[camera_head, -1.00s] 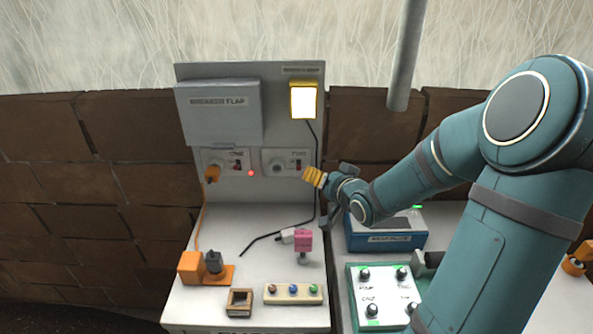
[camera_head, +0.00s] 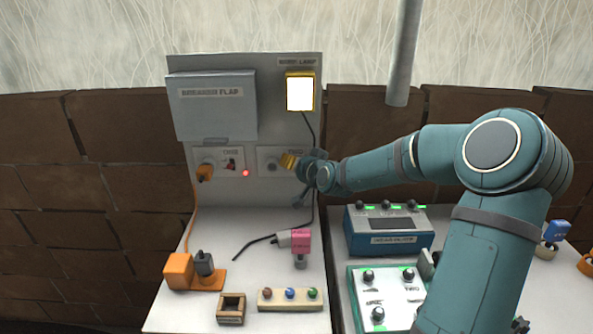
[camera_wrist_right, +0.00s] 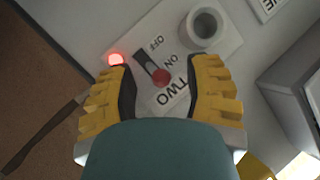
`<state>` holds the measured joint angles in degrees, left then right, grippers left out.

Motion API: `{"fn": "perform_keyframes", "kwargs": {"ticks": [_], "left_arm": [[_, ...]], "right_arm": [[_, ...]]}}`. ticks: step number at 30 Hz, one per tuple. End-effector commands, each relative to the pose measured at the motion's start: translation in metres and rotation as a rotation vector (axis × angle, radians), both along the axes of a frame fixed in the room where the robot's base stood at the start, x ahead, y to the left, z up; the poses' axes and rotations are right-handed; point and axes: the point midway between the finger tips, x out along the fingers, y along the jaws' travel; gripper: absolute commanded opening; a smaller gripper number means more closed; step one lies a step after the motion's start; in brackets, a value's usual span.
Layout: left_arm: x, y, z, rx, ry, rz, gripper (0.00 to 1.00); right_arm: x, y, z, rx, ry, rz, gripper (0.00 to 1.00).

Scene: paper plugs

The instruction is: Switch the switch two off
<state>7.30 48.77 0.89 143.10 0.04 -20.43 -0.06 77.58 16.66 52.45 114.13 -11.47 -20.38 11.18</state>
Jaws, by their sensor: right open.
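Switch two (camera_wrist_right: 160,76) is a red-tipped lever in a dark slot on a white plate, labelled TWO, in the right wrist view. Its red tip sits at the ON end of the slot. The plate (camera_head: 265,152) shows on the upright panel in the head view, with the lever hidden by my gripper. My right gripper (camera_wrist_right: 163,66) is open, its yellow fingers on either side of the lever with nothing between them but the switch. It also shows in the head view (camera_head: 289,161) close in front of the plate. My left gripper is not in view.
A round grey socket (camera_wrist_right: 202,27) is beside the switch. A glowing red light (camera_head: 245,173) is on the panel to its left. Switch one's plate (camera_head: 222,160) has an orange plug (camera_head: 204,173). The lamp (camera_head: 300,93) is lit. A pink plug (camera_head: 300,241) stands below.

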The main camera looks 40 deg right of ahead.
Motion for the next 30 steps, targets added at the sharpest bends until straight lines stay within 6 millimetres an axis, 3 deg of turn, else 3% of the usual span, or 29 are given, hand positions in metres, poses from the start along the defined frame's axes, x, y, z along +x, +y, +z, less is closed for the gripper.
{"fn": "perform_keyframes", "kwargs": {"ticks": [11,15,16,30], "left_arm": [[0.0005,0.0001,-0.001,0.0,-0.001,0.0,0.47],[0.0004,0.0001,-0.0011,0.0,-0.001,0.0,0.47],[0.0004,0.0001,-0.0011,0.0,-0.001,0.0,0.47],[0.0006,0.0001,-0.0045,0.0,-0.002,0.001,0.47]], "right_arm": [[0.0032,-0.0004,-0.0007,-0.002,0.0,0.001,0.53],[0.0031,-0.0005,-0.0007,-0.001,0.0,0.001,0.04],[0.0031,-0.0004,-0.0008,-0.001,0.0,0.001,0.0],[0.0022,-0.0004,-0.0037,-0.024,-0.026,0.0,0.0]]}}
